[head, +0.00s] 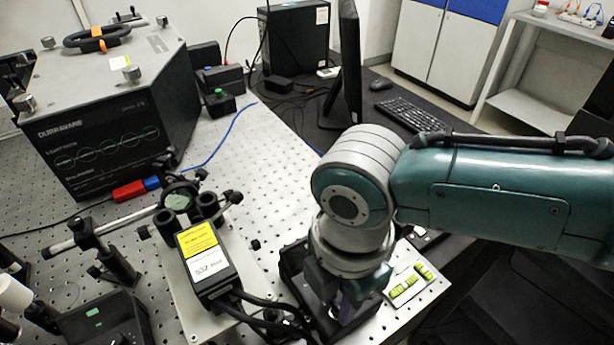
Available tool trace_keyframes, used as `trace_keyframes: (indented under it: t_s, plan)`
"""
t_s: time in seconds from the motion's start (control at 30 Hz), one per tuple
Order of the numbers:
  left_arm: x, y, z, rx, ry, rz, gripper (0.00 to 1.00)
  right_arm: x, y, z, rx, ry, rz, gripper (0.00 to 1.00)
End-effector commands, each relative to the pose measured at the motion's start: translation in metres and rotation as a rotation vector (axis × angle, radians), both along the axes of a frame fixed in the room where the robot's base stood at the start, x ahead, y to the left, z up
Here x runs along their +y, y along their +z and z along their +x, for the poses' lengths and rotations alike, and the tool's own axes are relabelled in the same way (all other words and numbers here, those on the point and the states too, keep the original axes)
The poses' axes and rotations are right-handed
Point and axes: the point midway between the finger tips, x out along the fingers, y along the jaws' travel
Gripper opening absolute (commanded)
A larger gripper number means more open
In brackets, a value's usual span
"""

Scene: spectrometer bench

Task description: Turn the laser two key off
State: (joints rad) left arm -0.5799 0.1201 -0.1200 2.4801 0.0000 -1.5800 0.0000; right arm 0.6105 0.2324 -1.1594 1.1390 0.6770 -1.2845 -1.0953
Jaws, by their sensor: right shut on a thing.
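My right gripper (345,306) points down at a black box (291,262) at the bottom centre of the head view, beside the optical table's right edge. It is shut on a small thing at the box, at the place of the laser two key. My own wrist and fingers hide the key, so I cannot tell which way it is turned. A black laser head (207,268) with yellow and white labels stands just left of that box. My left gripper is not in view.
A second black box (105,322) with a green label is at the bottom left. A large spectrometer case (105,120) stands at the back left. Cables run between the laser head and my gripper.

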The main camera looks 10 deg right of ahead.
Motion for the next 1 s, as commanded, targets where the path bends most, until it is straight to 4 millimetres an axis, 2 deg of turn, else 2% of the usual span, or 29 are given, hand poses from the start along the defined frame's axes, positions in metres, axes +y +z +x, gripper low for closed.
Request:
trace_keyframes:
  t_s: [0.07,0.1,0.33,0.67,0.77,1.0]
  plan:
    - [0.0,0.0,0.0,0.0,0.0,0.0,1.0,0.002,0.001,0.0,0.0,0.002,0.004,0.0]
    - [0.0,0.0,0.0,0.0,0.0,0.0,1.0,0.002,0.001,0.0,0.0,0.002,0.004,0.31]
    - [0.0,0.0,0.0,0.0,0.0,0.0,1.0,0.001,0.001,0.0,0.001,0.001,0.002,0.57]
    - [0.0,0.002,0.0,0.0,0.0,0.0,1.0,0.001,0.006,0.0,-0.001,0.001,0.001,0.57]
    - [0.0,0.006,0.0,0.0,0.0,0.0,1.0,0.0,0.02,0.001,-0.002,0.002,0.002,0.57]
    - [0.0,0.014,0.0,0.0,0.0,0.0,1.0,0.001,0.068,0.001,-0.004,0.002,0.004,0.57]
